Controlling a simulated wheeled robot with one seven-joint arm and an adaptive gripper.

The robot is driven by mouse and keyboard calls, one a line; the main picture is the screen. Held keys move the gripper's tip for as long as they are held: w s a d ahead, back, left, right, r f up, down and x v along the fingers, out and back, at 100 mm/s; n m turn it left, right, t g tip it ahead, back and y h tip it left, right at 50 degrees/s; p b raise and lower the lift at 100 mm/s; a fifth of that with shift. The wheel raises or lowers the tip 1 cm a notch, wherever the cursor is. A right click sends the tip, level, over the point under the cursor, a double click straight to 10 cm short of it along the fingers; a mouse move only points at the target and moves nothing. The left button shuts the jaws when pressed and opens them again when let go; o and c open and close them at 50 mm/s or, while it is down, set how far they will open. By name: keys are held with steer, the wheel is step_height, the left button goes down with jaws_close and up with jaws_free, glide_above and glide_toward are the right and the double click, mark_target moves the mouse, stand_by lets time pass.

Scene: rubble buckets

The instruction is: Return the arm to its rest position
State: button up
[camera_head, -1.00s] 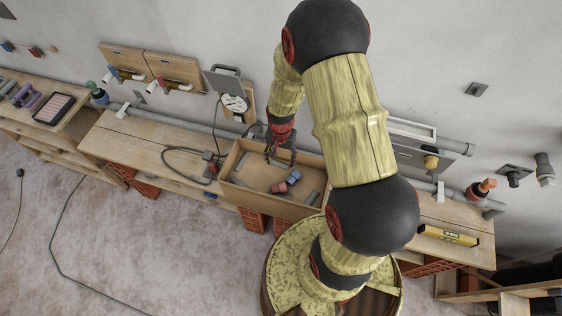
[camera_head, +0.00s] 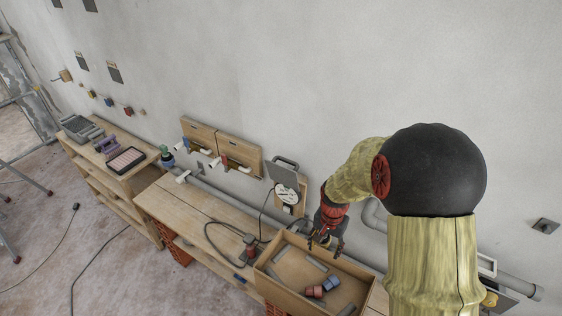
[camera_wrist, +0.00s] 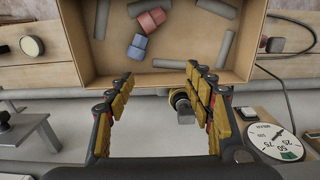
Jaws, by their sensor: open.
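My gripper (camera_head: 326,243) is open and empty, above the back edge of a wooden box in the head view. In the wrist view my gripper (camera_wrist: 160,88) shows two yellow-padded fingers spread wide with nothing between them that they hold. My arm, in a pale yellow sleeve with a black joint, fills the right of the head view, bent over the bench.
The open wooden box (camera_head: 275,284) on the bench holds red and blue pieces (camera_head: 322,289) and grey pipe lengths. A gauge (camera_wrist: 273,141) stands beside the box. A power tool (camera_head: 250,247) with a cable lies left of it. Wall pipes run behind.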

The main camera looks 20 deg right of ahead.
steer(key=s+a+r+n+t+b, duration=0.5)
steer(key=s+a+r+n+b, duration=0.5)
steer(key=b, duration=0.8)
steer(key=s+a+r, duration=0.1)
steer(key=s+a, duration=0.2)
steer(key=shift+t, duration=0.3)
steer(key=shift+r, duration=0.1)
stand_by(0.9)
